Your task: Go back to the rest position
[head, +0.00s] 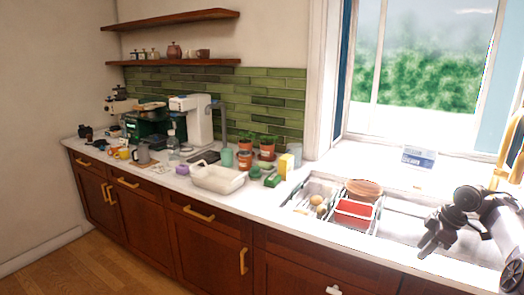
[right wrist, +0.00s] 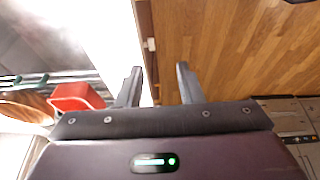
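My right gripper (head: 431,244) shows at the right of the head view, above the right part of the sink and near the counter's front edge. In the right wrist view its two fingers (right wrist: 158,78) stand apart with nothing between them, so it is open and empty. Behind the gap show the white counter edge and the wooden floor (right wrist: 225,45). My right arm comes in from the right edge of the head view. My left gripper is in neither view.
The sink (head: 405,222) holds a rack with a red container (head: 356,208) and a brown round dish (head: 363,188). A white dish tub (head: 217,180), potted plants (head: 267,152) and a gold tap (head: 506,150) stand along the counter (head: 225,203). The floor (head: 75,265) in front is clear.

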